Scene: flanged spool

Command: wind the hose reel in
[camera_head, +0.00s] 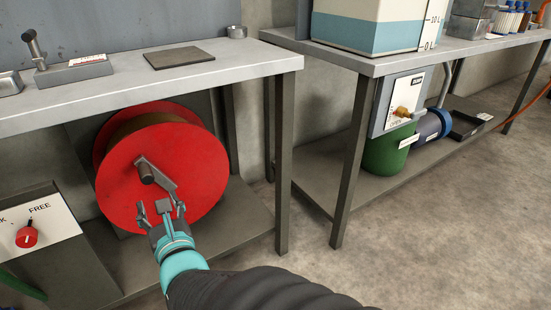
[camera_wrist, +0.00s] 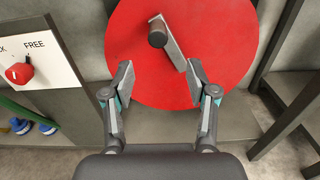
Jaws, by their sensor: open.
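The hose reel (camera_head: 205,170) is a large red flanged spool under the left bench; its red face also fills the upper wrist view (camera_wrist: 225,45). A grey crank (camera_head: 165,181) lies across that face, with a dark round grip (camera_head: 146,172) sticking out at its upper left end. The grip and crank arm also show in the wrist view (camera_wrist: 157,38). My gripper (camera_head: 161,209) is open and empty, just below the grip in the head view. In the wrist view its fingers (camera_wrist: 159,72) stand apart, with the grip above the gap and the crank arm running toward the right finger.
A panel at left carries a red knob (camera_head: 27,237), its mark toward "FREE". Bench legs (camera_head: 284,165) stand right of the reel. A second bench (camera_head: 390,62) holds a tank, with a green vessel (camera_head: 388,152) beneath. The floor at right is clear.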

